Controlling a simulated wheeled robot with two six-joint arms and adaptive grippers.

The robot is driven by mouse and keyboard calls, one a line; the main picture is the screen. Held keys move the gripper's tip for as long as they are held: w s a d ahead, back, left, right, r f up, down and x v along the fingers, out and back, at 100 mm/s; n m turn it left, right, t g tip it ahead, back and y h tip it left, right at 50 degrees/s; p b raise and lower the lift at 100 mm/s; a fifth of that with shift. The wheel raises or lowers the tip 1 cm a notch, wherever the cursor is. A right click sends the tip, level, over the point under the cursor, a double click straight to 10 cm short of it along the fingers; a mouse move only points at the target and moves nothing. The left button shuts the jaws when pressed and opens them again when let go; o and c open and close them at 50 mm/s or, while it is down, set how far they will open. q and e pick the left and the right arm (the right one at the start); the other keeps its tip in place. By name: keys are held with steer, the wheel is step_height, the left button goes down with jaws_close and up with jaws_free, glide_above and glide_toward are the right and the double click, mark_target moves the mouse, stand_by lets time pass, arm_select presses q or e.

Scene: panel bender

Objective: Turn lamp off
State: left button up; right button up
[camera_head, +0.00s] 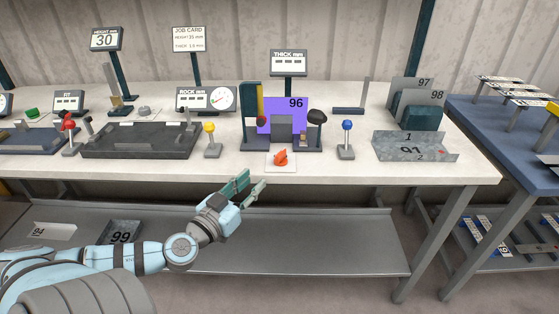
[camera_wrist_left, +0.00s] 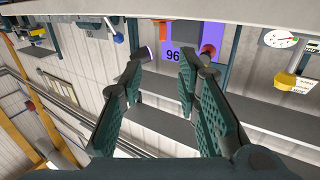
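An orange-red rotary knob (camera_head: 280,157) sits on a white plate at the table's front edge, below the purple panel marked 96 (camera_head: 296,104). A dark round head (camera_head: 316,117), perhaps the lamp, stands at the panel's right. In the left wrist view a dark cylinder with a bright rim (camera_wrist_left: 140,55) shows beside the purple panel (camera_wrist_left: 172,56); it looks like the same head, lit. My left gripper (camera_head: 255,183) is open and empty, in front of the table edge, below and left of the knob. It also shows in the left wrist view (camera_wrist_left: 158,75). My right gripper is not in view.
A yellow-topped lever (camera_head: 210,139) stands left of the knob and a blue-topped lever (camera_head: 347,139) right of it. The table edge (camera_head: 340,177) lies close to my left gripper, above a grey shelf (camera_head: 330,245).

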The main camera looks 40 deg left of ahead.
arm_select(q)
steer(key=b, duration=0.3)
glide_toward(276, 156)
steer(key=w, duration=0.2)
steer(key=shift+w+a+f, duration=0.2)
steer(key=shift+w+f, duration=0.05)
steer(key=shift+w, duration=0.05)
steer(key=w, duration=0.2)
steer(key=w+p, duration=0.1)
steer(key=w, duration=0.1)
steer(key=w+p, duration=0.1)
steer(key=w, duration=0.1)
steer(key=shift+w+a+r, duration=0.2)
steer(key=shift+w+a, duration=0.1)
steer(key=shift+w+a+f, duration=0.1)
steer(key=shift+w+f, duration=0.05)
steer(key=shift+w, duration=0.6)
jaws_close()
